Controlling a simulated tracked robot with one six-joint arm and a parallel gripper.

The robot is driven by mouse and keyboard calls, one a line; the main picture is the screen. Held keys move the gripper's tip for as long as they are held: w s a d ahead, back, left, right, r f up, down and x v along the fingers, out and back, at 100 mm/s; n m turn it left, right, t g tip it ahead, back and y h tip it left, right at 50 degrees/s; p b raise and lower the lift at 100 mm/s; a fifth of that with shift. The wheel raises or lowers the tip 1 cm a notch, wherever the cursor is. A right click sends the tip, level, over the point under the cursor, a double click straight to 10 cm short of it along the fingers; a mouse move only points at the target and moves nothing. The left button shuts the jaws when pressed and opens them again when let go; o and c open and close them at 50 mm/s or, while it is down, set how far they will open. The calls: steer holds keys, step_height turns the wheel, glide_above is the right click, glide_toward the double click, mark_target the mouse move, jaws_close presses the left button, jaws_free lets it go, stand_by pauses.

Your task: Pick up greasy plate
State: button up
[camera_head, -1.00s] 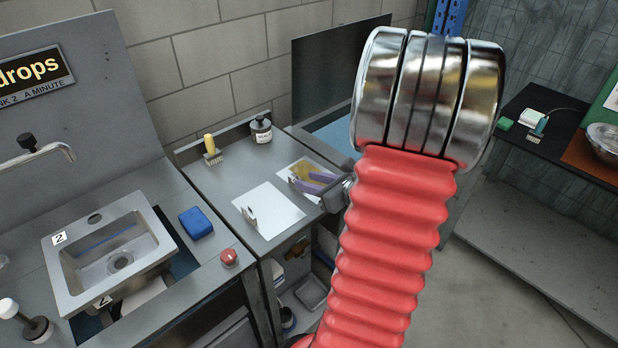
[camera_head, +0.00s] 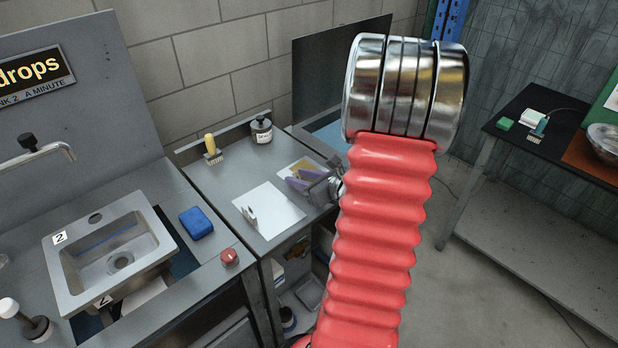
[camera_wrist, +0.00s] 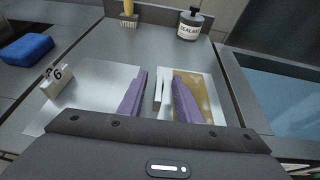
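The greasy plate (camera_wrist: 208,100) is a flat white square with a brown-yellow stain, lying on the grey counter. It also shows in the head view (camera_head: 294,166), partly hidden by my gripper. A white upright tab (camera_wrist: 162,92) stands at its left edge. My gripper (camera_wrist: 159,95) has two purple fingers spread apart, one on each side of the tab, with gaps visible. In the head view my gripper (camera_head: 304,184) is low over the plate. I cannot tell how high the fingertips are above the counter.
A clean white plate (camera_head: 270,212) with an upright tab marked 6 (camera_wrist: 57,82) lies to the left. A yellow-handled brush (camera_head: 212,148) and a sealant bottle (camera_head: 261,130) stand at the back. A blue sponge (camera_head: 196,222) and a sink (camera_head: 150,245) are further left.

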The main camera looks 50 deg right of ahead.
stand_by(0.4)
jaws_close()
stand_by(0.4)
